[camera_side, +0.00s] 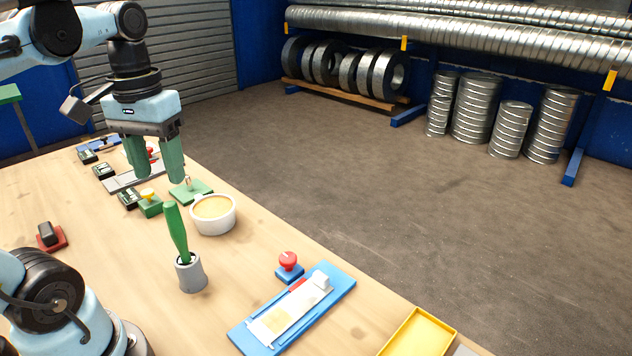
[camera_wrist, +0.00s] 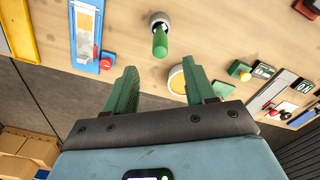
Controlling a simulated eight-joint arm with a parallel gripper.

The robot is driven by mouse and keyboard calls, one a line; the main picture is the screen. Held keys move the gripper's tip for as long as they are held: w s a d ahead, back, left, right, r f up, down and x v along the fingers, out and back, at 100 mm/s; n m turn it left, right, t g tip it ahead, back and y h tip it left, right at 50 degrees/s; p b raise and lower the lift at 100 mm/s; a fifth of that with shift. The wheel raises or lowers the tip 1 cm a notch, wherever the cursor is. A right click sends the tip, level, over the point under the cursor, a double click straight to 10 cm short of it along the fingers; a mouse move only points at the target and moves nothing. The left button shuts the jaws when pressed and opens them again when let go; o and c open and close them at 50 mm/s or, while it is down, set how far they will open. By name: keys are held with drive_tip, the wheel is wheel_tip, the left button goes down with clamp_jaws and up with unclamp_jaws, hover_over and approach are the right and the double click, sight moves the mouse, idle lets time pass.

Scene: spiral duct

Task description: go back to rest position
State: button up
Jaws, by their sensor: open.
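My gripper (camera_side: 154,172) is open and empty, with two green fingers held above the far part of the wooden table (camera_side: 118,235). In the wrist view its fingers (camera_wrist: 162,92) are spread apart with nothing between them. A green-handled tool (camera_side: 177,232) stands upright in a grey cup (camera_side: 191,274), nearer the side camera than my gripper. A round white bowl with yellowish content (camera_side: 213,214) stands right of and below my gripper in the side view. In the wrist view the bowl (camera_wrist: 178,80) is partly hidden by a finger.
A blue board (camera_side: 327,289) with a white and yellow piece lies near the table's right edge, beside a red knob (camera_side: 288,261). A yellow tray (camera_side: 420,335) is at the front. Small green and black items (camera_side: 150,203) sit near my gripper. A red block (camera_side: 51,237) is at left.

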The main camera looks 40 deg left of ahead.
idle(0.4)
drive_tip(key=w+d+f+m+t, duration=0.6)
drive_tip(key=w+d+f+t, duration=0.1)
drive_tip(key=w+f, duration=0.2)
drive_tip(key=shift+d+f, duration=0.2)
drive_tip(key=shift+f, duration=0.05)
drive_tip(key=shift+o, duration=0.6)
